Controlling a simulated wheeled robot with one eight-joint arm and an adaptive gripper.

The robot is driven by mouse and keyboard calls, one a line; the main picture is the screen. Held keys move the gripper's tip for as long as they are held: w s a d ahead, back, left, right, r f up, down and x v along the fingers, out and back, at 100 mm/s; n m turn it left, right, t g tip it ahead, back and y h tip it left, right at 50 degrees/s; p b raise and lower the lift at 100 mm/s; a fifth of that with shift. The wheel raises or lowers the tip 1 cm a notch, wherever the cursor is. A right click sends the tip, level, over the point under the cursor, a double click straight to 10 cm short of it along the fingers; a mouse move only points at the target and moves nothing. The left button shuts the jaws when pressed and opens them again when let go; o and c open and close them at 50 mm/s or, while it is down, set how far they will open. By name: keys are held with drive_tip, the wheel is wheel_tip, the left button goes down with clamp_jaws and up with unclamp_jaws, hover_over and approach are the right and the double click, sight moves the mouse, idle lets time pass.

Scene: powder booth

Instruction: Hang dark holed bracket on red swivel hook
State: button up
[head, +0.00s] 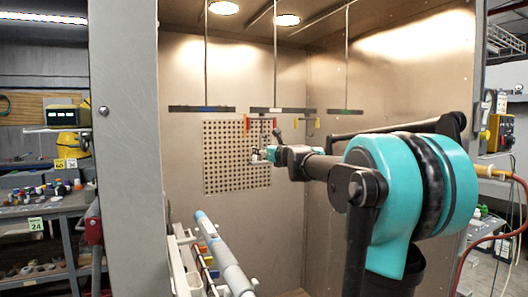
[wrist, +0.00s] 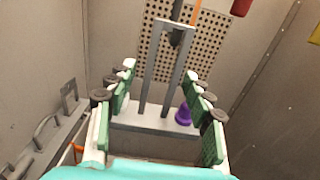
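A grey slotted bracket (wrist: 125,117) shows in the wrist view. It has a broad plate and two long bars that meet at the far end, with a purple plug (wrist: 183,114) on the plate. My gripper (wrist: 160,70) has green-padded fingers on both sides of the plate and appears shut on it. In the head view my gripper (head: 263,155) is small, in front of the perforated panel, and the bracket is hard to make out. Red hook parts (head: 274,122) hang from the middle bar, just above my gripper. A red piece (wrist: 241,7) shows at the wrist view's top edge.
A perforated panel (head: 225,165) is at the booth's back. Bars with blue (head: 205,108) and green (head: 346,112) marks hang left and right of the middle bar (head: 285,110). Yellow hook parts (head: 296,124) hang beside the red. A rack with a pale tube (head: 222,250) stands in front.

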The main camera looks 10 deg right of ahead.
drive_tip(key=v, duration=1.2)
drive_tip(key=s+a+f+n+g, duration=0.2)
drive_tip(key=s+a+f+n, duration=0.15)
drive_tip(key=f+n, duration=0.4)
drive_tip(key=s+a+f+n+g, duration=0.25)
drive_tip(key=s+f+n, duration=0.2)
drive_tip(key=f, duration=0.55)
drive_tip(key=s+a+f+n+g, duration=0.25)
drive_tip(key=f+n, duration=0.35)
drive_tip(key=f, duration=0.3)
drive_tip(key=s+d+f+n+g+h, duration=0.2)
drive_tip(key=s+d+f+n+g, duration=0.1)
drive_tip(key=s+f+n, duration=0.4)
drive_tip(key=s+d+f+n+g+h, duration=0.2)
drive_tip(key=s+d+f+n, duration=0.4)
drive_tip(key=s+f, duration=0.7)
wheel_tip(320, 180, down, 4)
drive_tip(key=shift+s+r+n+g+h, duration=0.1)
drive_tip(key=shift+s+n+g+h, duration=0.1)
drive_tip(key=shift+n+g+h, duration=0.4)
